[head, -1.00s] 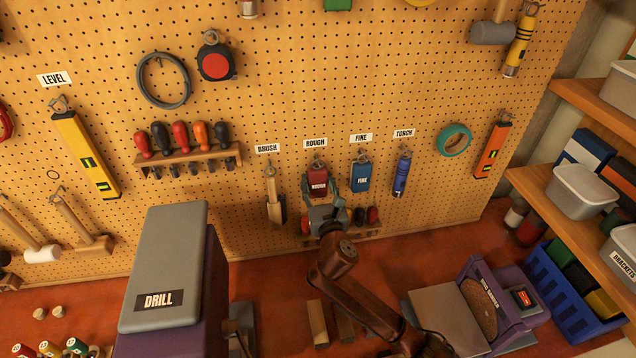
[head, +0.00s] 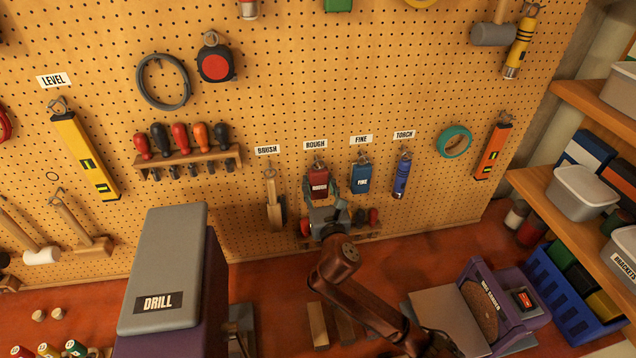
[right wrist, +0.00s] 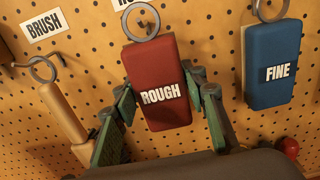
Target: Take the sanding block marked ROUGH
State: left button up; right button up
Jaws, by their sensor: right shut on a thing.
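The red sanding block marked ROUGH (head: 319,183) hangs at the pegboard under the ROUGH label, and its lettering faces me in the right wrist view (right wrist: 158,70). My right gripper (head: 320,190) is shut on it, one finger on each side, as the right wrist view also shows (right wrist: 160,100). The block's ring still appears at the hook (right wrist: 141,16) above it. The blue block marked FINE (head: 360,180) hangs just to the right. My left gripper is not in view.
A brush (head: 275,200) hangs close on the left and a blue torch (head: 401,178) on the right beyond FINE. A small rack of tools (head: 365,236) sits below the gripper. The purple drill press (head: 175,265) stands at front left.

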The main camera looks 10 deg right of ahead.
jog(key=s, duration=1.6)
jog(key=shift+s+b, duration=0.3)
jog(key=shift+b, duration=0.15)
jog(key=o, duration=0.7)
jog(key=shift+c, duration=0.2)
grip_shut()
